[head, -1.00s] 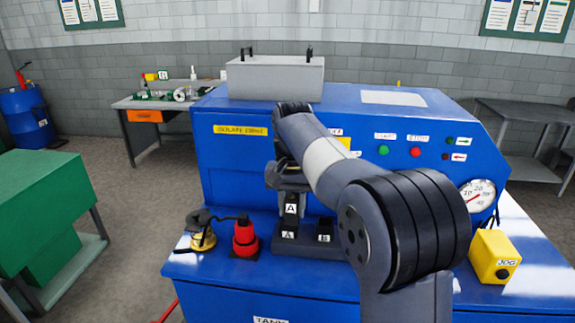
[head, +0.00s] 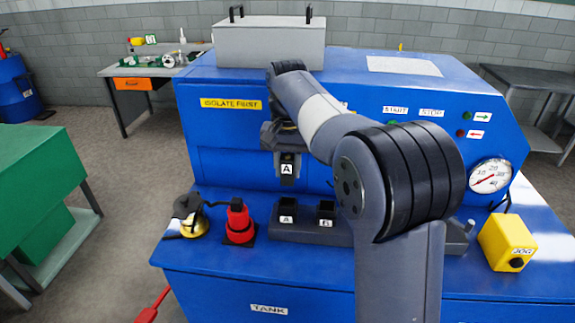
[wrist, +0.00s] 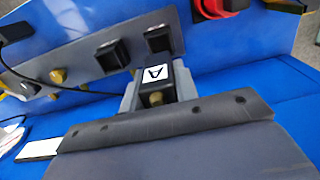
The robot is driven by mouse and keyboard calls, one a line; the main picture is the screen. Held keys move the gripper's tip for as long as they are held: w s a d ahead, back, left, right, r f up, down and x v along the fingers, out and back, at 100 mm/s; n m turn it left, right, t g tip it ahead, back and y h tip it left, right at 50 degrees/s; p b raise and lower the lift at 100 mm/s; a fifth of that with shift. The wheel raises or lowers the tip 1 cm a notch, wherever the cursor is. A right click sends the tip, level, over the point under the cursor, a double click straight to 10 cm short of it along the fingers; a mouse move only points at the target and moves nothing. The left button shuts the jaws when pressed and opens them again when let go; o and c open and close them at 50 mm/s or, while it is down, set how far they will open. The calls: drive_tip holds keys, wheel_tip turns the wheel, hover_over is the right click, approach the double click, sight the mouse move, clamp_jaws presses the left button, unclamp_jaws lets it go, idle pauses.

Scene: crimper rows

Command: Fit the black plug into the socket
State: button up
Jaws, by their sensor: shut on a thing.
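The black plug (head: 288,180), with a white A label, hangs upright below my gripper (head: 285,152), which is shut on it. In the head view the plug is above the socket marked A (head: 288,210), with a visible gap between them. A second black socket marked B (head: 326,210) is just to the right on the same grey block. In the wrist view the plug (wrist: 156,88) sits between the jaws with a brass end towards the camera. Two square black sockets (wrist: 112,55) (wrist: 158,39) show beyond it; their labels cannot be read there.
A red plug-shaped piece (head: 239,224) and a brass and black piece (head: 187,222), joined by a cable, stand left of the socket block. A yellow JOG box (head: 506,242) stands at the right. The blue machine's upright face (head: 230,140) rises close behind the gripper.

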sight(288, 184)
drive_tip(key=shift+f+b, duration=1.4)
drive_tip(key=shift+f, duration=1.25)
drive_tip(key=shift+p, duration=0.9)
drive_tip(key=shift+f+b, duration=0.7)
drive_tip(key=shift+f, duration=0.8)
drive_tip(key=o, duration=1.2)
drive_tip(key=shift+c, duration=0.2)
wheel_tip(288, 184, up, 11)
drive_tip(key=shift+f, duration=0.1)
